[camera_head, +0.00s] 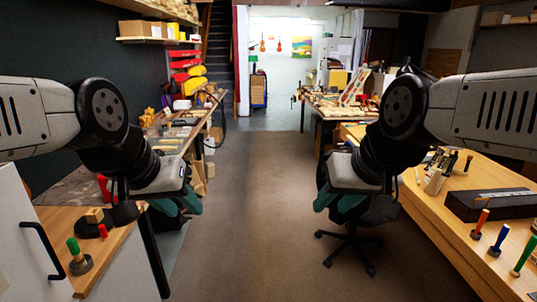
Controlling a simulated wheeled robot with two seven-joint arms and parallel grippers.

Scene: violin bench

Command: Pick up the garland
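I cannot make out a garland anywhere in the head view. My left gripper (179,206) hangs at the left, with its teal fingers pointing down beside the left workbench. My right gripper (342,206) hangs right of the middle, in front of the black office chair. I see nothing held in either gripper. The wrists partly cover the fingers, so I cannot tell whether they are open or shut.
A wooden counter (112,259) with coloured-handled tools is at the lower left. A wooden workbench (438,224) with a dark case (492,204) is at the right. An office chair (352,240) stands beside it. The aisle floor (253,205) between is clear.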

